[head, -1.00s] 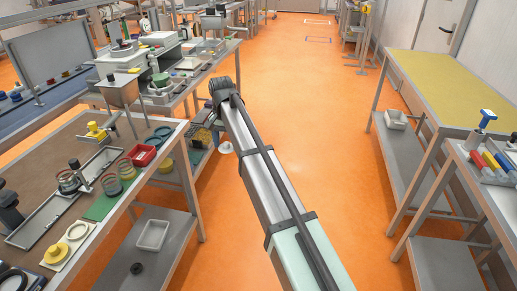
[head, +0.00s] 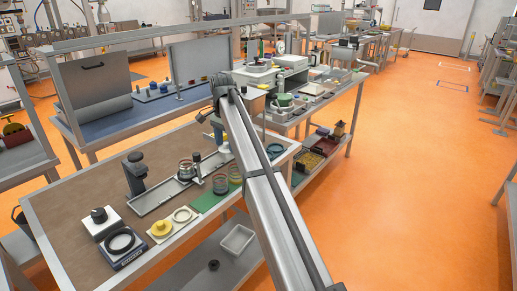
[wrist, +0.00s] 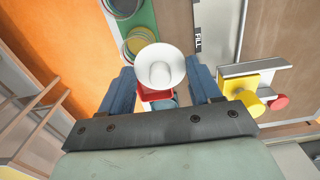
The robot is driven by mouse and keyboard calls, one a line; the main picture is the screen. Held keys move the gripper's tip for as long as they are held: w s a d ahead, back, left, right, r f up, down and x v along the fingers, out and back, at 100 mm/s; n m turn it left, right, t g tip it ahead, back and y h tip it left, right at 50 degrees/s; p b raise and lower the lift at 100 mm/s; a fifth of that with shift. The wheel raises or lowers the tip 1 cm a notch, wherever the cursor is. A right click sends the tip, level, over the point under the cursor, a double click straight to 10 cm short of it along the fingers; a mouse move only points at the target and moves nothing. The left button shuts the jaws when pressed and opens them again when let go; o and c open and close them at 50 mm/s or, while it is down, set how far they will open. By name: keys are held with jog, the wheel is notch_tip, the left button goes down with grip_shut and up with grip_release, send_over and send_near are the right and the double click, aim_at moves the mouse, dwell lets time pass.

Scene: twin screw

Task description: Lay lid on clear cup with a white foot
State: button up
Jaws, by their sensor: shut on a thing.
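My gripper (wrist: 162,76) is shut on a white round lid (wrist: 161,52) with a raised middle, seen from above between its two blue fingers. In the head view my gripper (head: 218,128) is over the far right part of the brown workbench, small and partly hidden by my arm. In the wrist view a cup (wrist: 140,40) is just beyond the lid. I cannot tell which cup has a white foot.

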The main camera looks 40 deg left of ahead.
jog(key=s+a+r, duration=0.3)
jog(key=s+a, duration=0.8)
jog(key=shift+w+f, duration=0.1)
jog(key=shift+f, duration=2.65)
jog(key=shift+f, duration=0.8)
jog(key=o, duration=1.2)
jog(key=shift+r, duration=0.1)
jog(key=shift+r, duration=3.45)
